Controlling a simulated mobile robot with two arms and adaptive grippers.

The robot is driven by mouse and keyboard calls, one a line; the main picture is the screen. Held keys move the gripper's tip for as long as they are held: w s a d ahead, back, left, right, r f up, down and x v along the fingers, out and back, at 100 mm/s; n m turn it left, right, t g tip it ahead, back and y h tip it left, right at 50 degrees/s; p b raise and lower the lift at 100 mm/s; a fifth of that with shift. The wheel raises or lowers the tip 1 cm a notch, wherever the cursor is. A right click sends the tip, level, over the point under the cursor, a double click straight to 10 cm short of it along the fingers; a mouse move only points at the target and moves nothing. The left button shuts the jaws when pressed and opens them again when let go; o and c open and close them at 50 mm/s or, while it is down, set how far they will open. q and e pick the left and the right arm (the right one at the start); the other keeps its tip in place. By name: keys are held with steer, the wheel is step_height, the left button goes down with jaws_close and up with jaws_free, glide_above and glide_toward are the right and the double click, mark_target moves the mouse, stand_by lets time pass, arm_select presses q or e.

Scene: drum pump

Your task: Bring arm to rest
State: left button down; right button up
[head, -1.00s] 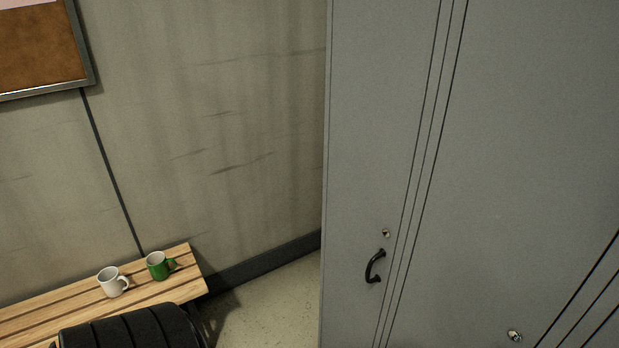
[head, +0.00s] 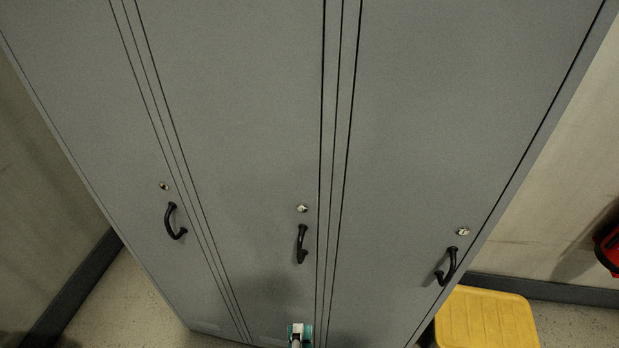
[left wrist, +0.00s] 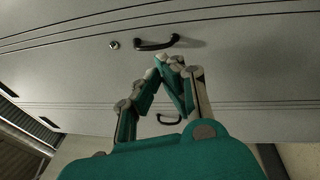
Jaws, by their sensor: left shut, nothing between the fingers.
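My left gripper (head: 298,330) shows at the bottom edge of the head view, in front of the middle locker door, and only its end is in the picture. In the left wrist view its teal and grey fingers (left wrist: 174,66) come together at the tips with nothing between them. The fingertips appear close below a black door handle (left wrist: 157,44) and apart from it; the depth gap is hard to tell. My right gripper is in neither view.
Grey lockers (head: 230,100) fill the head view, with three closed doors, black handles (head: 302,244) and small locks (head: 302,209). A yellow object (head: 486,318) stands at the lower right. A red item (head: 608,245) is at the right edge. Some floor (head: 115,305) shows at the lower left.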

arm_select(q)
steer(key=s+a+f+m+g+h, duration=0.1)
steer(key=s+f+m+g+h, duration=0.2)
steer(key=f+m, duration=0.75)
steer(key=s+a+f+m+g+h, duration=0.15)
steer(key=f+m+g, duration=0.3)
steer(key=f, duration=1.25)
steer(key=s+a+f+m+g+y, duration=0.3)
steer(key=s+a+f+m+g, duration=0.4)
steer(key=s+a+f+g, duration=0.4)
steer(key=s+a+f, duration=0.6)
steer(key=s+f, duration=0.2)
steer(key=s, duration=0.1)
steer(key=shift+f+m, duration=0.15)
steer(key=shift+m, duration=0.25)
steer(key=shift+a+y, duration=0.1)
steer(key=shift+y, duration=0.15)
